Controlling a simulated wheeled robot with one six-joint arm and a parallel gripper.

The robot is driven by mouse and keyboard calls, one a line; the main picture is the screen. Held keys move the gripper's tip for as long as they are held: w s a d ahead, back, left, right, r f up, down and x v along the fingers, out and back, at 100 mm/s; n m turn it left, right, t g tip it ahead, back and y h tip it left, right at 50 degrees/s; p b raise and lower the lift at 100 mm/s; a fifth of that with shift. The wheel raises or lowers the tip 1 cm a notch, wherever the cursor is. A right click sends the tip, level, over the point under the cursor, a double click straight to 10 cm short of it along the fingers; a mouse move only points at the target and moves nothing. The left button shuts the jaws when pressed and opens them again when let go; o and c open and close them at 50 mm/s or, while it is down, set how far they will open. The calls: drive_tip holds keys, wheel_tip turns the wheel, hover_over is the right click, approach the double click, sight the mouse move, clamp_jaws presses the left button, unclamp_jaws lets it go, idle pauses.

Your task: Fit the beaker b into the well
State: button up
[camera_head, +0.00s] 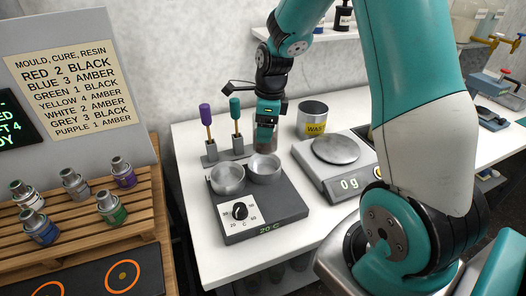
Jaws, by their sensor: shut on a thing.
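My gripper (267,122) points down over the back of the hotplate (262,208). It is shut on a brownish, see-through beaker (265,140), which looks upright. I cannot read a label on it, so I cannot tell if it is beaker b. Two round metal cups, which look like the wells, sit on the hotplate: a left one (228,179) and a right one (264,168). The beaker is above and behind the right cup in the picture. I cannot tell whether its base touches anything. The jaws partly hide its upper part.
A rack with a purple-handled tool (206,118) and a teal-handled tool (236,112) stands close left of the gripper. A waste can (312,119) and a scale (336,160) reading 0 g stand to the right. Paint-like cans (111,207) stand on a wooden pallet at left.

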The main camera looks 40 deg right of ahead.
wheel_tip(320, 180, down, 9)
drive_tip(key=shift+p, duration=0.55)
drive_tip(key=shift+f, duration=0.15)
drive_tip(key=o, duration=1)
drive_tip(key=shift+o, duration=0.2)
